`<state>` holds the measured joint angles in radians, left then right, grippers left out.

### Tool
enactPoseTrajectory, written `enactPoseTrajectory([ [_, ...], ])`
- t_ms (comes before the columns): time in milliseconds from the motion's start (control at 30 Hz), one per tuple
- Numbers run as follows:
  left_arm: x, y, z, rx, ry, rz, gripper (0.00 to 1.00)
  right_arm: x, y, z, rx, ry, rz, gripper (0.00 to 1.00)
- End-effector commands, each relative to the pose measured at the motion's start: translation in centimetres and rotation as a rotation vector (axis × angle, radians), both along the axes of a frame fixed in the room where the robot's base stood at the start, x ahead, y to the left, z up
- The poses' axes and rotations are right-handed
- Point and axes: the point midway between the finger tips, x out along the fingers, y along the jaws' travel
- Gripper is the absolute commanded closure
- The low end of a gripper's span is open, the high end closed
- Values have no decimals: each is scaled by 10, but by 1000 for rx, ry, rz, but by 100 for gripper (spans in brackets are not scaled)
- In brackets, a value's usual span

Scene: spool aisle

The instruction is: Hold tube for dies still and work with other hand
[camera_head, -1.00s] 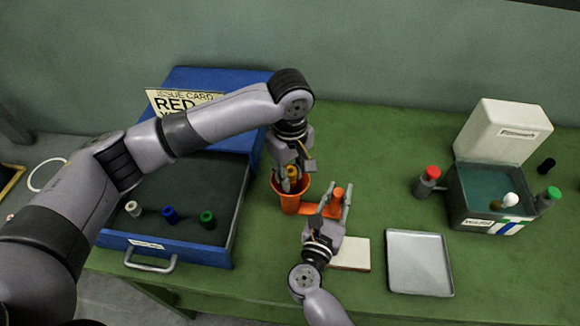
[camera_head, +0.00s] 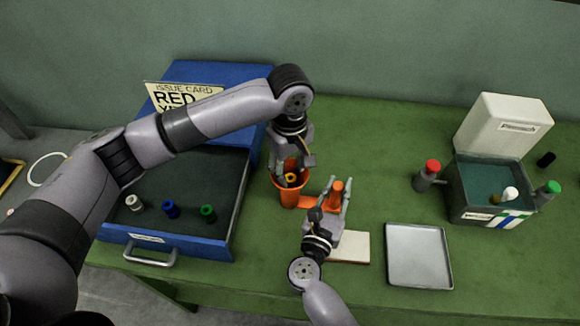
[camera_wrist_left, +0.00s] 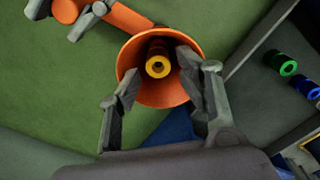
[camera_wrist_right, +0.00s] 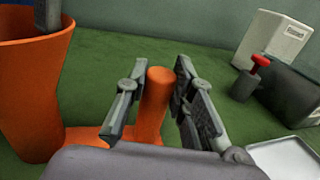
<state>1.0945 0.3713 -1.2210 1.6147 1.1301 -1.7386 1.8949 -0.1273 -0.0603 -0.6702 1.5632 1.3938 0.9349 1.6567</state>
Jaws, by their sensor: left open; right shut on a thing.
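The orange tube (camera_head: 289,196) stands upright on the green bench, with a side arm ending in an orange post (camera_head: 337,188). My right gripper (camera_head: 333,192) is shut on that post, its fingers on either side of it in the right wrist view (camera_wrist_right: 155,90). My left gripper (camera_head: 293,171) is open at the tube's mouth, its fingertips reaching inside the rim (camera_wrist_left: 133,50). A yellow-ended spool (camera_wrist_left: 158,66) sits inside the tube between the parted left fingers. The tube's bottom is hidden.
A blue drawer (camera_head: 190,248) at left holds white (camera_head: 134,203), blue (camera_head: 170,209) and green (camera_head: 208,213) spools. An issue card (camera_head: 180,97) reads RED. A grey tray (camera_head: 447,272), an open-lidded box (camera_head: 458,211) and a red-topped piece (camera_head: 424,180) are at right.

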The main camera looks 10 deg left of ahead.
Motion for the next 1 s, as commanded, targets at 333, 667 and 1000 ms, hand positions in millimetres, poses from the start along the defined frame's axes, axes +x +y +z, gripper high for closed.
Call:
enactPoseTrajectory([
  [333,1,0,22,-1,-2,0,53,0,-2,0,0,0,-4,100],
  [667,0,0,91,-1,-1,-1,53,0,-1,0,-1,0,-2,100],
  [1000,0,0,120,0,0,0,53,0,-1,0,0,0,-1,100],
])
